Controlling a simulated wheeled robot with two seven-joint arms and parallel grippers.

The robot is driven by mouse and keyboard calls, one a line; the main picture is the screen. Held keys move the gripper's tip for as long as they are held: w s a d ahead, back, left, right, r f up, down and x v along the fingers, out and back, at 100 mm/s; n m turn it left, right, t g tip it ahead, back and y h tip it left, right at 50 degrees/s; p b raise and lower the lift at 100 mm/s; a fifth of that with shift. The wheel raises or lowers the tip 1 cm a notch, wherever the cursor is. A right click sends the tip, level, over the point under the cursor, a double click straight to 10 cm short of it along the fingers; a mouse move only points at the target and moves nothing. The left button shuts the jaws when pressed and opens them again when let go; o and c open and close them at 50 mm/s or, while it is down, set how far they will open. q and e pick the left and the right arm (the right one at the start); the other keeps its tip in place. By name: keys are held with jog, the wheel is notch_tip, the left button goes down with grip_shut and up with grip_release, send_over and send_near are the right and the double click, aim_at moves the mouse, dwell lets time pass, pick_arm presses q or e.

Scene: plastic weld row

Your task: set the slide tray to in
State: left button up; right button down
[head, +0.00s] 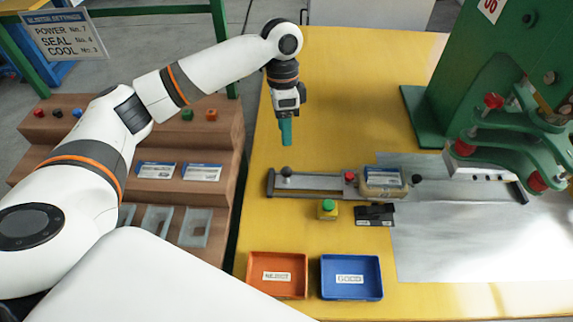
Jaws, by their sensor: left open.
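The slide tray is a grey metal slide (320,184) lying across the yellow table, from left of centre toward the green press. A dark ball knob (286,172) stands at its left end and a red knob (350,176) near its middle. A clear pack with a blue and white label (385,178) sits on it, right of the red knob. My left gripper (285,136) points down above the table, behind the ball knob and apart from it. Its teal fingers are open and hold nothing visible. My right gripper is out of view.
The green press (500,60) with red knobs stands at the right, over a grey sheet (465,240). A green button box (327,209) and a black block (375,214) sit before the slide. Orange (277,291) and blue trays (351,294) lie in front. A brown stepped rack (215,150) stands left.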

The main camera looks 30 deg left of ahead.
aim_at(287, 168)
pick_arm(q)
jog(key=f, duration=0.4)
jog(key=s+d+f, duration=0.1)
jog(key=f, duration=0.7)
jog(key=shift+s+d, duration=0.15)
jog(key=shift+s, duration=0.15)
jog(key=shift+c, duration=0.2)
grip_shut()
